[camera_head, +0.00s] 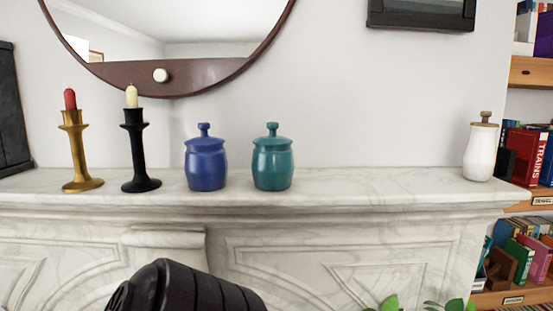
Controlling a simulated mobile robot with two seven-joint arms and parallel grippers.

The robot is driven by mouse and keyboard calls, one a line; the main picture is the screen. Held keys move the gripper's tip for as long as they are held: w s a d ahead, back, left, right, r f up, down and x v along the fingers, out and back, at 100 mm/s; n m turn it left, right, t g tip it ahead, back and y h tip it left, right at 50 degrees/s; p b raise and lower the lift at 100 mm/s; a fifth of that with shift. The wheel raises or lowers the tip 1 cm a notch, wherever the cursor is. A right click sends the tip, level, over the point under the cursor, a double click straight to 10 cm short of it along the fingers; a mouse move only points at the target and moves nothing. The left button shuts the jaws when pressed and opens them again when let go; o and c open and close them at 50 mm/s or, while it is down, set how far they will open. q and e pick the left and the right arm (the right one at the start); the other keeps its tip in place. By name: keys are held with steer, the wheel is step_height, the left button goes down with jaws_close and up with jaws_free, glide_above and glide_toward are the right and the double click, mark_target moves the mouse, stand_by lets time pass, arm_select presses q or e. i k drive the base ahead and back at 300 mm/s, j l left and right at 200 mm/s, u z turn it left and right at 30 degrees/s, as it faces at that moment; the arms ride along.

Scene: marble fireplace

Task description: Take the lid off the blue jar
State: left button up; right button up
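The blue jar (207,171) stands upright on the marble mantel, left of the middle. Its blue lid (204,138), with a round knob on top, sits on the jar's mouth. A teal jar (272,168) of the same shape, also lidded, stands just to its right with a small gap. A dark ribbed part low in the view, in front of the mantel, may be part of my arm. No gripper fingers show in this view.
On the mantel (380,186), a gold candlestick (76,152) and a black candlestick (138,155) stand left of the blue jar. A white jar (480,154) stands at the right end. The mantel between teal and white jars is clear. A round mirror (165,75) hangs above.

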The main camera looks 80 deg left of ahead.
mark_target(203, 141)
steer(key=u, duration=2.6)
